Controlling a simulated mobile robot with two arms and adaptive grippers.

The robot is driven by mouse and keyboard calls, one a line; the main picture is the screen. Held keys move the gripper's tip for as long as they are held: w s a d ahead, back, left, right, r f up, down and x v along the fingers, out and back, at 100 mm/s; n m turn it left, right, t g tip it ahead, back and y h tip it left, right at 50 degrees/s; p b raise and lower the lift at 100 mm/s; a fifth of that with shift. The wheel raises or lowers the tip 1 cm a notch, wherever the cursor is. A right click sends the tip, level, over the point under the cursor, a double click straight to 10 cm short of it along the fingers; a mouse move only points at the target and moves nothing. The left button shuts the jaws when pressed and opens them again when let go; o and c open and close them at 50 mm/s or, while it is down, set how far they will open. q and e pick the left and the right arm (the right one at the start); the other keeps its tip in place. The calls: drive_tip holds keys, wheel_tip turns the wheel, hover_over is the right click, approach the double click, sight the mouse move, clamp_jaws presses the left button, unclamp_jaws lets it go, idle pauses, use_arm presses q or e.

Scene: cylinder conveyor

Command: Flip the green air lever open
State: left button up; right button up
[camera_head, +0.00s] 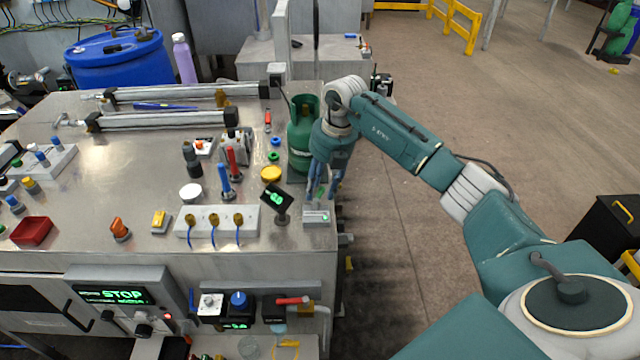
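A small green piece (320,193), which looks like the green air lever, shows between the fingers of my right gripper. It sits above a small grey block (316,216) at the right edge of the metal table. My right gripper (322,192) points down over this block, its two fingers apart on either side of the green piece. I cannot tell whether the fingers touch it. The gripper hides part of the lever, so its exact angle is unclear. My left gripper is not in view.
A green gas cylinder (300,143) stands just behind and left of my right gripper. A small dark tilted screen (275,196) stands close on the left. A white block with brass fittings (214,226) lies further left.

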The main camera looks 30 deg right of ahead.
drive_tip(key=shift+w+f, duration=0.1)
drive_tip(key=shift+c, duration=1.1)
clamp_jaws()
drive_tip(key=shift+w+a+n+b, duration=0.1)
drive_tip(key=shift+w+n+b, duration=0.1)
drive_tip(key=shift+n+b, duration=0.55)
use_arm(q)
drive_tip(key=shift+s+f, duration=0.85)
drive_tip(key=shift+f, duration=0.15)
use_arm(e)
drive_tip(key=shift+w+a+n+g+y, duration=0.1)
drive_tip(key=shift+a+n+g+y, duration=0.1)
drive_tip(key=shift+n, duration=0.6)
drive_tip(key=shift+w+a+n+g+y, duration=0.1)
drive_tip(key=shift+a+n, duration=0.05)
drive_tip(key=shift+n, duration=0.6)
